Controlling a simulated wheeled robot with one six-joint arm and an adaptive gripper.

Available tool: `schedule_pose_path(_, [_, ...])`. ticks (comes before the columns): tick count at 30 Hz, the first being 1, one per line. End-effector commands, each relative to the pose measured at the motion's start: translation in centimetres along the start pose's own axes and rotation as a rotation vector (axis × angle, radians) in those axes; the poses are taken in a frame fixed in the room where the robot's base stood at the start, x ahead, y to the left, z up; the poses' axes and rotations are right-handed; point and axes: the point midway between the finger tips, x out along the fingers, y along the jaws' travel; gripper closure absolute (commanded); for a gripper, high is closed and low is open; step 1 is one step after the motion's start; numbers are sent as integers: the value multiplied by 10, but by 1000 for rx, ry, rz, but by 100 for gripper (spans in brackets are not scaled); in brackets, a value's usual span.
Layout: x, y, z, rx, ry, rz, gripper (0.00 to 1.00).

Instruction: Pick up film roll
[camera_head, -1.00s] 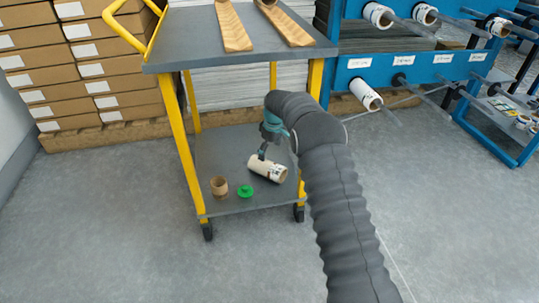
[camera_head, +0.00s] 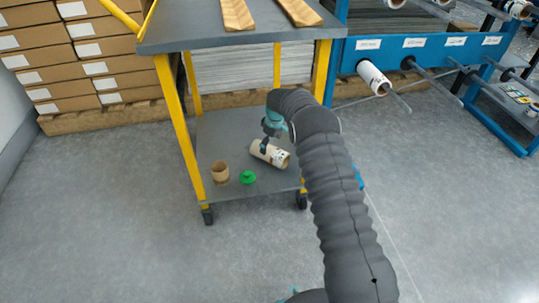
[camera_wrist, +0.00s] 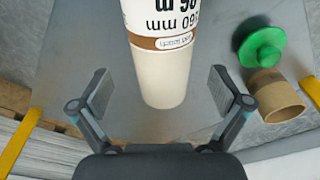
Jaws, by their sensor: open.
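The film roll (camera_head: 270,154) is a white cylinder with a printed label, lying on the lower shelf (camera_head: 238,128) of the yellow-legged cart. In the wrist view the roll (camera_wrist: 161,75) runs down from the top edge, with a brown band and black print. My gripper (camera_head: 264,146) is at the roll from above. In the wrist view its two fingers (camera_wrist: 161,92) are spread, one on each side of the roll, with gaps between pads and roll. Its far end is out of the wrist view.
A brown cardboard core (camera_head: 220,172) and a green plug (camera_head: 247,177) lie beside the roll on the shelf. The cart's top shelf (camera_head: 195,32) is above. A blue rack (camera_head: 430,50) with rolls stands right, stacked boxes (camera_head: 80,55) left. The floor in front is clear.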

Motion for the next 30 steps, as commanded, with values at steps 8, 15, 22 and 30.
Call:
schedule_pose_path(8, [31,-3,5,-1,-2,-2,0])
schedule_pose_path(15, [52,-3,5,-1,0,0,0])
schedule_pose_path(22, [51,-3,4,-1,0,0,18])
schedule_pose_path(30, [50,-3,4,-1,0,0,70])
